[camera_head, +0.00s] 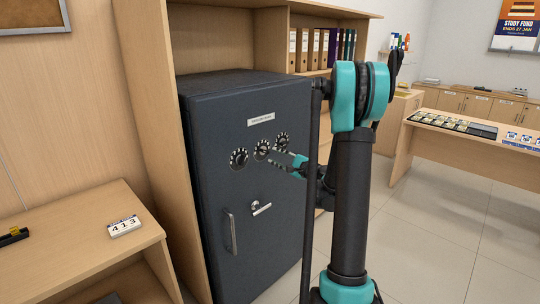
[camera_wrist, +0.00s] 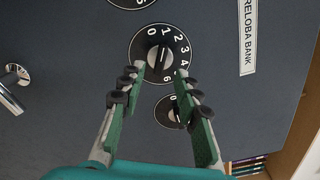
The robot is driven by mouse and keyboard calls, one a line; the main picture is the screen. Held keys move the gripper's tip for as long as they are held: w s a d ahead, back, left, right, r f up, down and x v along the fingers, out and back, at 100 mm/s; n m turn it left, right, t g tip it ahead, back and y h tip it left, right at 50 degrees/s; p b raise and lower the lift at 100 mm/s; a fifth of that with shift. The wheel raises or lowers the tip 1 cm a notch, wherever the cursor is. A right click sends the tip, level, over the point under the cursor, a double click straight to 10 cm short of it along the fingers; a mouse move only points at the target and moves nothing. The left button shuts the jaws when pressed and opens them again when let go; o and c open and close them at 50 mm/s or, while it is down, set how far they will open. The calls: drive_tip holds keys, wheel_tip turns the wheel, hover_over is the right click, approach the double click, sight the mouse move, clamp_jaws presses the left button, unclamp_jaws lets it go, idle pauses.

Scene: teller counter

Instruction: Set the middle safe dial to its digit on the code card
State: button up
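The dark safe (camera_head: 270,215) carries three round black dials in a slanting row. The middle dial (camera_head: 262,150) also shows in the wrist view (camera_wrist: 139,51), with white digits around a dark central knob (camera_wrist: 159,58); which digit the knob points to is unclear. The code card (camera_head: 124,226) on the wooden desk reads 4 1 3. My gripper (camera_head: 293,160) is in front of the dials, slightly to their right. In the wrist view my gripper (camera_wrist: 160,71) is open, its fingertips on either side of the knob's lower end; contact cannot be told.
A lever (camera_head: 261,208) and a vertical handle (camera_head: 230,231) project below. The shelf's side (camera_head: 150,130) borders the safe.

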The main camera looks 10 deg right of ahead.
drive_tip(key=v, duration=0.7)
drive_tip(key=shift+a, duration=0.1)
drive_tip(key=s+a+f+n+g+h, duration=0.2)
drive_tip(key=s+a+f+n+g, duration=0.25)
drive_tip(key=s, duration=0.35)
drive_tip(key=s+a+f+n+g+h, duration=0.2)
drive_tip(key=s+a+f+n+g, duration=0.1)
drive_tip(key=s+a+n, duration=0.3)
drive_tip(key=s+d+f+n+g+h, duration=0.1)
drive_tip(key=s+d+f+n+h, duration=0.2)
drive_tip(key=s, duration=0.6)
drive_tip(key=s+d+f+n+g+h, duration=0.2)
drive_tip(key=s+d+f+n+h, duration=0.1)
drive_tip(key=s, duration=0.6)
drive_tip(key=shift+d+f+h, duration=0.3)
drive_tip(key=shift+d+f, duration=0.45)
drive_tip(key=shift+d, duration=0.05)
